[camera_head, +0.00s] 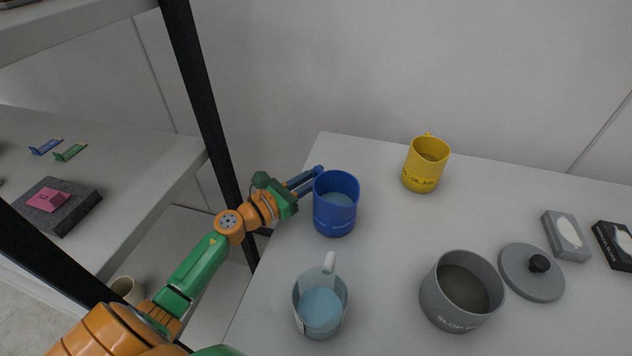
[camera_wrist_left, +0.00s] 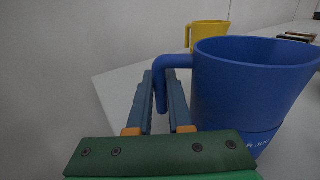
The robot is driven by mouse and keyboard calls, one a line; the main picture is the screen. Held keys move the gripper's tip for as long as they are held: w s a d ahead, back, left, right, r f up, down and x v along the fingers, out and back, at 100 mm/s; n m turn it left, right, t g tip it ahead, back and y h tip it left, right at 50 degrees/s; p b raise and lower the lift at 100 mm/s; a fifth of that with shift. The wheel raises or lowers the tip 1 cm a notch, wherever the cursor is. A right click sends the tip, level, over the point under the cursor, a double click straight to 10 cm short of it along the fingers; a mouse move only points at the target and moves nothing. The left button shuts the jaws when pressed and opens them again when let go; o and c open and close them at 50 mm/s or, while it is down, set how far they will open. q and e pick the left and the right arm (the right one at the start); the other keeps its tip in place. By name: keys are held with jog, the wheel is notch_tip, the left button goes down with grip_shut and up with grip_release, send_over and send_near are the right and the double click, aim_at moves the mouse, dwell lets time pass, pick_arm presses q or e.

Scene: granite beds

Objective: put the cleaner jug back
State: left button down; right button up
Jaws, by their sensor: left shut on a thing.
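The blue jug (camera_head: 335,212) has lettering that reads partly "R JUG" in the left wrist view (camera_wrist_left: 250,90), so I take it as the cleaner jug. It is upright at the left side of the grey table, with blue-grey liquid inside. I cannot tell whether its base touches the tabletop. My left gripper (camera_head: 308,180) reaches in from the left and is shut on the jug's handle. In the left wrist view the handle lies at the fingertips (camera_wrist_left: 162,80). My right gripper is not in view.
A yellow oil jug (camera_head: 425,165) stands behind. A pale jug (camera_head: 320,310) with blue liquid stands in front, beside a grey slop pot (camera_head: 460,295) and a lid (camera_head: 530,273). Two small boxes lie right. Left is a shelf (camera_head: 150,190) with a black post (camera_head: 200,90).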

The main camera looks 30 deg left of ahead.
pick_arm(q)
jog(key=shift+f, duration=0.2)
jog(key=c, duration=0.8)
grip_release()
jog(key=shift+c, duration=0.2)
jog(key=shift+r, duration=0.3)
jog(key=b+v, duration=0.1)
jog(key=v, duration=0.2)
jog(key=b+v, duration=0.1)
jog(key=v, duration=0.3)
jog(key=b+v, duration=0.1)
jog(key=v, duration=0.3)
jog(key=shift+s+f, duration=0.2)
jog(key=shift+f, duration=0.05)
jog(key=shift+s+a+r, duration=0.15)
jog(key=shift+s, duration=0.15)
